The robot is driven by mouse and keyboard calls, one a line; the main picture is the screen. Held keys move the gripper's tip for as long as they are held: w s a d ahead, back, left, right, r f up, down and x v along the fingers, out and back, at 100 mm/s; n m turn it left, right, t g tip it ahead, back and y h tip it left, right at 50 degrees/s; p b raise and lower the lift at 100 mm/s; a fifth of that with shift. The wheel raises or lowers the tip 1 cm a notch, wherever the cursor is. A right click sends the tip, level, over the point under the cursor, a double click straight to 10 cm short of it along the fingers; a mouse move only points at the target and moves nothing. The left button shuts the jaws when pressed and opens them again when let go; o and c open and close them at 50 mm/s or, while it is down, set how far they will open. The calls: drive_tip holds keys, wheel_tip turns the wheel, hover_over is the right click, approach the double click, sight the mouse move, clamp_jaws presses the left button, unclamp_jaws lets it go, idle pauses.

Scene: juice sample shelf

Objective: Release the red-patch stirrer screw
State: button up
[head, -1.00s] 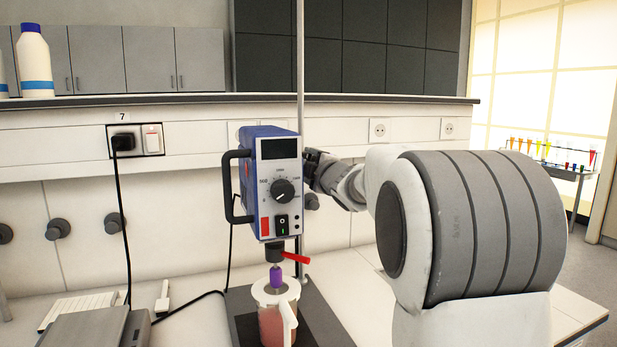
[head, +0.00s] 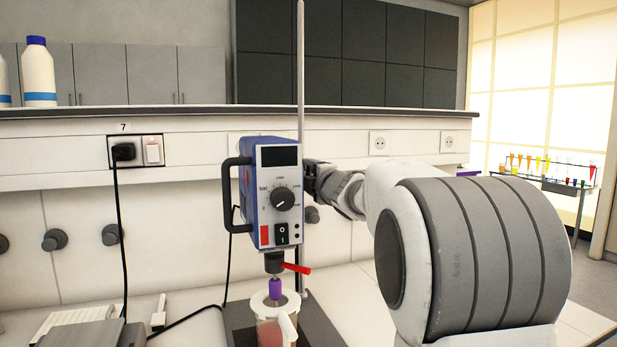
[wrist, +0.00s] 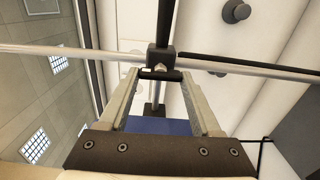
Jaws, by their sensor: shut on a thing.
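The blue overhead stirrer (head: 279,192) hangs on an upright metal rod (head: 301,90), with a red lever (head: 297,268) near its chuck. My gripper (head: 318,180) is behind the stirrer's right side, by the rod, partly hidden there. In the wrist view, my gripper (wrist: 160,76) is shut on a dark screw handle (wrist: 162,75) just below the black clamp block (wrist: 160,58) on the rod. No red patch shows on this handle, so I cannot confirm its marking. The stirrer's blue housing (wrist: 165,127) shows between the fingers.
A white jug (head: 275,305) stands under the stirrer on a dark base plate (head: 318,325). A grey device (head: 85,335) and a black cable (head: 120,235) are at left. Wall sockets and knobs line the back. The right bench top is mostly clear.

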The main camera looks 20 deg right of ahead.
drive_tip(key=o, duration=1.4)
drive_tip(key=s, duration=1.7)
drive_tip(key=shift+s+a+r+p, duration=0.1)
drive_tip(key=shift+s+r+p, duration=0.05)
drive_tip(key=shift+s+p, duration=0.15)
drive_tip(key=shift+r, duration=0.1)
drive_tip(key=s+a+f+m+g+p, duration=0.3)
drive_tip(key=s+m, duration=0.3)
drive_tip(key=s, duration=0.2)
drive_tip(key=s+a+f+m+g+p, duration=0.4)
drive_tip(key=s+a+f+m+g, duration=0.1)
drive_tip(key=s, duration=0.3)
drive_tip(key=s+a+f+m+g+p, duration=0.3)
drive_tip(key=s+a+m+g+p, duration=0.1)
drive_tip(key=s+m, duration=0.3)
drive_tip(key=shift+s+a+f, duration=0.2)
drive_tip(key=shift+s+a, duration=0.2)
drive_tip(key=shift+s, duration=0.1)
drive_tip(key=shift+s+a+f, duration=0.2)
drive_tip(key=shift+s+a, duration=0.2)
drive_tip(key=shift+s, duration=0.05)
